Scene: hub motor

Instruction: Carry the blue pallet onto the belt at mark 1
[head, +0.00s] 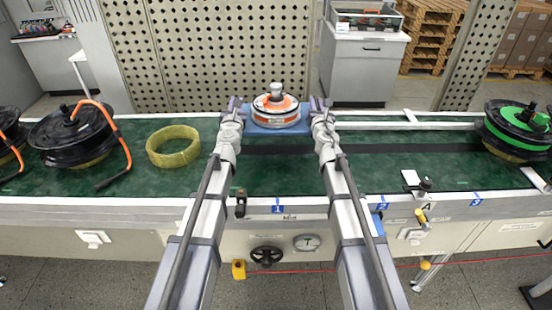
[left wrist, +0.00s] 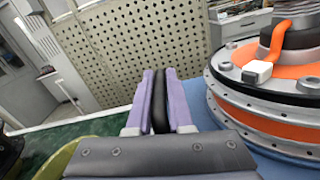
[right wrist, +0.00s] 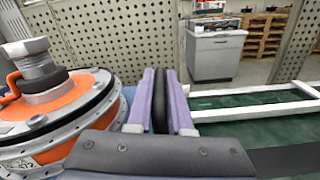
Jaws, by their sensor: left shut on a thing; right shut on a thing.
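The blue pallet (head: 262,130) is at the far side of the green belt (head: 280,180), straight behind the blue mark 1 (head: 278,209). An orange and white hub motor (head: 275,104) sits upright on it. My left gripper (head: 235,104) is shut on the pallet's left side, and my right gripper (head: 318,104) is shut on its right side. In the left wrist view the fingers (left wrist: 159,90) close on a dark upright piece beside the motor. The right wrist view shows the same at the other side (right wrist: 160,90). Whether the pallet touches the belt is hidden.
A yellow ring (head: 173,147) and black motors with orange cables (head: 73,134) lie on the belt at left. A green and black motor (head: 516,130) stands at far right. White rails (head: 380,126) run right of the pallet. A perforated panel (head: 220,50) stands behind.

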